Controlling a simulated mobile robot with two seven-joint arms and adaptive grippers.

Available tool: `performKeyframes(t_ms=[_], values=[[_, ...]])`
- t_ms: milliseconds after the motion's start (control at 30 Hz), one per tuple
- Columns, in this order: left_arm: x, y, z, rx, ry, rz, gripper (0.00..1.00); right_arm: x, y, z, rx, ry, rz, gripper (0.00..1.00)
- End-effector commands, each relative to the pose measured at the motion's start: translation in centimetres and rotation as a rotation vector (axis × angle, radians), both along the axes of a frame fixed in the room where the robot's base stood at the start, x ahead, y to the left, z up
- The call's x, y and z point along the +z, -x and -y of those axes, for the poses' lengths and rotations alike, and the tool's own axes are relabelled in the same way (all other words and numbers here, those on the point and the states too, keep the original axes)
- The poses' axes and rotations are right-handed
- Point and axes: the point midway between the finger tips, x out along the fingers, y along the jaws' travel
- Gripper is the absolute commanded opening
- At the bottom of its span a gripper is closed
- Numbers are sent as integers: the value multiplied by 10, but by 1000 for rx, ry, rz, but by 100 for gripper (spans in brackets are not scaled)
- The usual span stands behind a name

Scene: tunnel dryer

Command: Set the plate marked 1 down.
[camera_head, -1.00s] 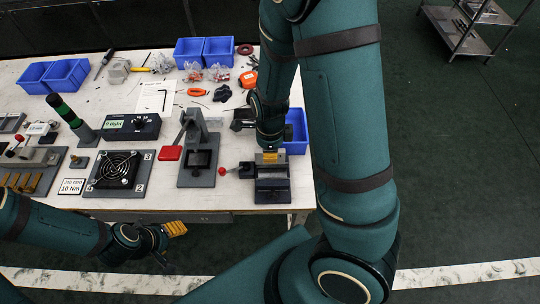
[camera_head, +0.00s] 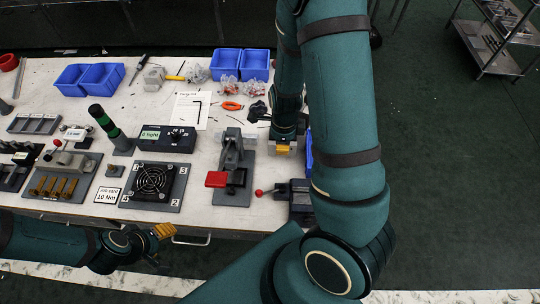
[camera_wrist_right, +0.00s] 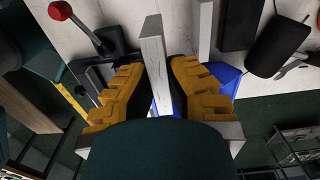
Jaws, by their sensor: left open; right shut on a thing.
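My right gripper (camera_head: 283,149) is over the right end of the workbench, behind the clamp fixture (camera_head: 299,192) with the red-knobbed lever. In the right wrist view its yellow fingers (camera_wrist_right: 160,88) are shut on a pale grey plate (camera_wrist_right: 154,50), seen nearly edge-on. No number shows on it, so I cannot read its mark. Its gap to the bench top cannot be told. My left gripper (camera_head: 163,232) is open and empty in front of the bench's near edge.
A fan on a numbered board (camera_head: 153,183) and a red-handled toggle clamp (camera_head: 233,170) stand left of the clamp fixture. Blue bins (camera_head: 240,64) sit at the back. A red lever knob (camera_wrist_right: 60,10) is close to the right gripper. A shelf cart (camera_head: 495,40) stands far right.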

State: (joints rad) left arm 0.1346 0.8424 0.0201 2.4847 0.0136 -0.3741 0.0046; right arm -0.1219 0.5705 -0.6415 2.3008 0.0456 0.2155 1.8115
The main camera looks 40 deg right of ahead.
Motion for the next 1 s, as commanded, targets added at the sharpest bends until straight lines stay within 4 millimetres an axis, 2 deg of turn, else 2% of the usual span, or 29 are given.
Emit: performKeyframes(t_ms=[100,200,467,700,1000], values=[[-11,0,1,0,-2,-2,56,-26,2,1,-2,-2,-5,0],[-16,0,1,0,-3,-2,56,-43,2,1,-2,-1,-4,0],[-20,1,1,-1,-4,-3,56,-62,1,0,-2,-1,-2,0],[-27,2,1,-4,-2,-7,56,-93,1,0,-1,-1,-3,0],[-27,3,1,-6,-2,-8,56,-94,0,0,0,-1,0,0]])
